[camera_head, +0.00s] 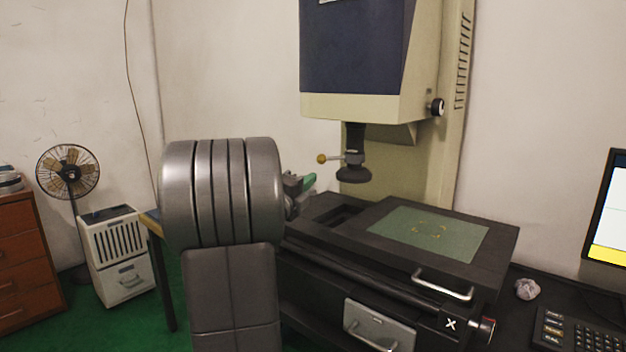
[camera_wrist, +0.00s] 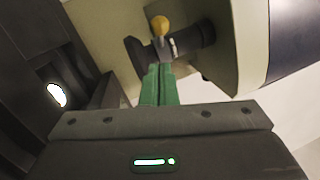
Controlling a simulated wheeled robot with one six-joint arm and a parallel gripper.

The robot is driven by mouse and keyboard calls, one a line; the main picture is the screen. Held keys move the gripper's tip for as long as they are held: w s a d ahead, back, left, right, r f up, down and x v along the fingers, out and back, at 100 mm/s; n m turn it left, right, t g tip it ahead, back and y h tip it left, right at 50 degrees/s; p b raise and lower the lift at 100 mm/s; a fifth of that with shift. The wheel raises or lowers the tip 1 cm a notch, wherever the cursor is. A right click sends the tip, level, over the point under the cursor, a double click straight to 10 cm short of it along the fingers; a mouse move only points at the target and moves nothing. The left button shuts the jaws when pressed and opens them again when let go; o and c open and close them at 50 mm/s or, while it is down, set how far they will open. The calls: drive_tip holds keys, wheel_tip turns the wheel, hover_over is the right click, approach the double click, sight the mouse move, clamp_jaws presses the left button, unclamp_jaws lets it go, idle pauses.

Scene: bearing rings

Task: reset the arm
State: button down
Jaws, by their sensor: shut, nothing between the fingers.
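My gripper (camera_head: 309,182) shows only in part in the head view, behind my grey arm link, with a green finger above the left back of the machine's stage. In the wrist view my gripper's green fingers (camera_wrist: 158,70) are together with nothing between them. They point toward the dark lens barrel (camera_wrist: 193,39) and its yellow knob (camera_wrist: 159,26); I cannot tell the exact gap. In the head view the lens barrel (camera_head: 353,172) hangs right of my gripper, apart from it. No bearing ring can be made out.
The measuring machine has a dark stage (camera_head: 340,240) with a green glass plate (camera_head: 452,231) bearing faint yellow marks. Its blue and cream head (camera_head: 355,50) overhangs the stage. A crumpled ball (camera_head: 527,289), keypad (camera_head: 575,330) and monitor (camera_head: 610,215) are at right. A fan (camera_head: 68,172) and white cabinet (camera_head: 118,250) stand left.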

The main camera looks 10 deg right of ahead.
drive_tip(key=v, duration=0.6)
drive_tip(key=shift+a, duration=0.45)
drive_tip(key=shift+w+f, duration=0.1)
